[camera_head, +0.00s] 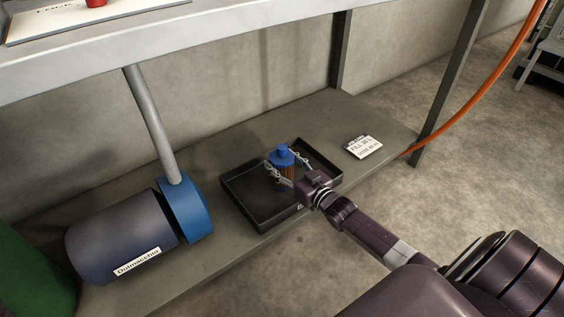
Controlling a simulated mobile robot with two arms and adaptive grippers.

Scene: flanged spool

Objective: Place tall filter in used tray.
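The tall filter (288,173) has a blue cap with a small knob on top and a brown ribbed body. It is upright, over the inside of a shallow black tray (249,217) on the lower shelf. My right gripper (280,156) reaches in from the right, with one finger on each side of the filter just below its cap. I cannot tell whether the fingers press on it. The filter's lower end is partly hidden by the gripper, so I cannot tell whether it touches the tray floor. My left gripper is out of view.
A white label card (364,147) lies on the shelf right of the tray. A dark cylinder with a blue end (184,209) and a grey pipe (153,125) stand left of the tray. An orange hose (487,80) hangs at right.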

